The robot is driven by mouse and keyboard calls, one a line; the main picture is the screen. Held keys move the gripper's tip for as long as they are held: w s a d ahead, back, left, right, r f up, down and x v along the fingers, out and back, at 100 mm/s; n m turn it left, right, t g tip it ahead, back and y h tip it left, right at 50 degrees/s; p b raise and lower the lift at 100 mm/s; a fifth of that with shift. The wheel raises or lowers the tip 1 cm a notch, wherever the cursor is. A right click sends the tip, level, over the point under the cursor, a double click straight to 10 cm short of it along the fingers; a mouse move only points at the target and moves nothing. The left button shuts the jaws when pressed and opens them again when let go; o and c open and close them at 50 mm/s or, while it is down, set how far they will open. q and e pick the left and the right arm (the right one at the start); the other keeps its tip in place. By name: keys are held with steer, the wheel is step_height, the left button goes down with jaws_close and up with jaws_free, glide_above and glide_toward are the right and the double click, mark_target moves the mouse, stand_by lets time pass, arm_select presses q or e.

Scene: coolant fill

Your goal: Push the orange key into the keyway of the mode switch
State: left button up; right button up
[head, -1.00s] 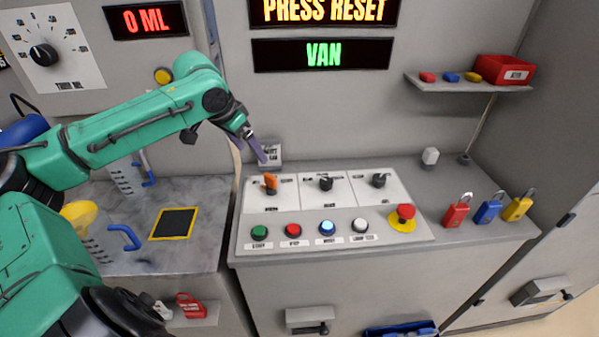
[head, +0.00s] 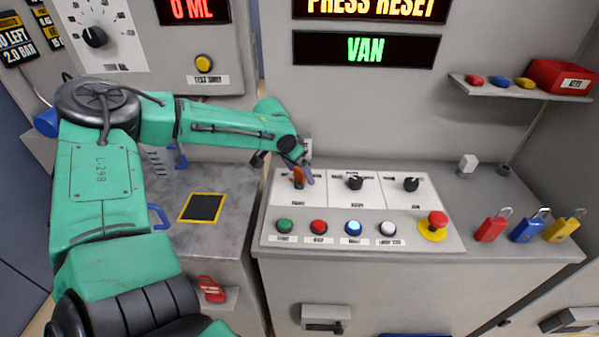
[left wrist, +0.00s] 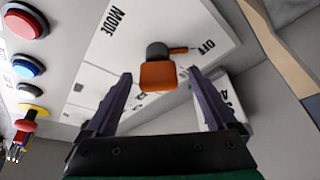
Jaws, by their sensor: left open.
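The orange key (head: 298,178) stands at the mode switch on the left of the sloped console panel. In the left wrist view the key's orange head (left wrist: 158,76) shows in front of the dark round mode switch (left wrist: 157,50), beside the "MODE" and "OFF" lettering. Whether the key is seated in the keyway is hidden by its head. My left gripper (head: 303,174) is open at the key. In the left wrist view its fingers (left wrist: 164,88) are spread on either side of the orange head, with gaps on both sides. My right gripper is not in view.
Two more dark knobs (head: 355,182) (head: 411,185) sit right of the mode switch. A row of push buttons (head: 353,228) and a red emergency stop (head: 436,222) lie in front. Red, blue and yellow padlocks (head: 530,226) stand at the right. A shelf (head: 520,91) hangs above.

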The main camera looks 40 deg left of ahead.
arm_select(q)
steer(key=c, duration=1.4)
steer(key=shift+o, duration=0.8)
steer(key=shift+f, duration=0.1)
steer(key=shift+s, duration=0.1)
steer(key=o, duration=1.2)
